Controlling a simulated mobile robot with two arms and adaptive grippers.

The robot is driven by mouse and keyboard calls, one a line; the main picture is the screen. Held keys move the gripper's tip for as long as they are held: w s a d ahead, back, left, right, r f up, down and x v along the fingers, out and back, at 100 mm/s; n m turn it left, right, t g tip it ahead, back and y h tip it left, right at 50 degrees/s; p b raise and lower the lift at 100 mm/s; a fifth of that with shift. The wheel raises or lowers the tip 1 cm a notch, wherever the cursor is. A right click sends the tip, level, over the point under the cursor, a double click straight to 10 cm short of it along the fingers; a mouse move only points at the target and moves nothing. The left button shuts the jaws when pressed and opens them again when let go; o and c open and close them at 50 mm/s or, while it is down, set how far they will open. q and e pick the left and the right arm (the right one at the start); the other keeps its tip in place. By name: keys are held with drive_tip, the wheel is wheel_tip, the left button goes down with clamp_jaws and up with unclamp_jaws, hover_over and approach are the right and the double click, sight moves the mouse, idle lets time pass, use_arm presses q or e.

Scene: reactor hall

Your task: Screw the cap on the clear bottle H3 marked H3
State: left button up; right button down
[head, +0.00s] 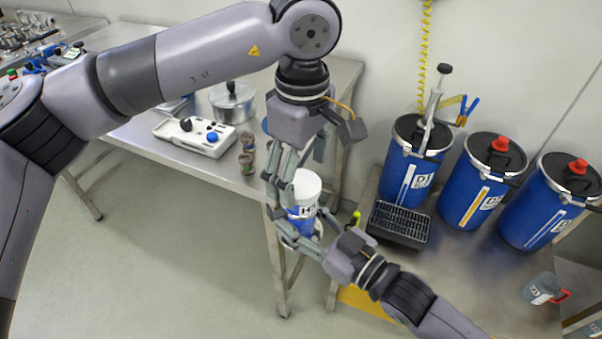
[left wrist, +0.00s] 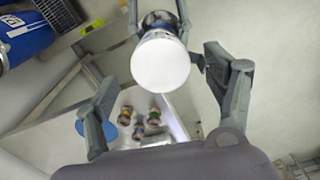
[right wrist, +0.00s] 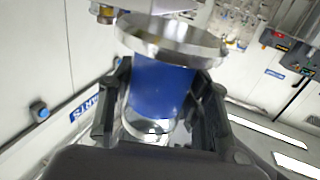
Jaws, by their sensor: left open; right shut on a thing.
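The bottle (head: 301,222) has blue in its body and a label of which an "H" shows. It stands roughly upright, off the table, in my right gripper (head: 304,236), which is shut on its body. The right wrist view shows the blue body (right wrist: 162,88) between the fingers and a wide shiny rim above it. A white cap (head: 302,184) sits at the bottle's top; I cannot tell how tight it is. My left gripper (head: 280,182) is open beside the cap. In the left wrist view the round white cap (left wrist: 160,63) lies between its spread fingers, apparently untouched.
A steel table (head: 232,172) behind holds a pot (head: 232,102), a white device (head: 195,136) and small jars (head: 247,162). On the right bench stand blue drums (head: 408,165), a black rack (head: 398,224) and a mug (head: 541,289). Open floor lies at left.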

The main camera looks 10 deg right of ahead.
use_arm(q)
wheel_tip(320, 180, up, 10)
drive_tip(key=shift+r, duration=0.25)
use_arm(e)
drive_tip(key=shift+r, duration=0.1)
use_arm(q)
drive_tip(key=shift+d+f, duration=0.1)
idle(0.4)
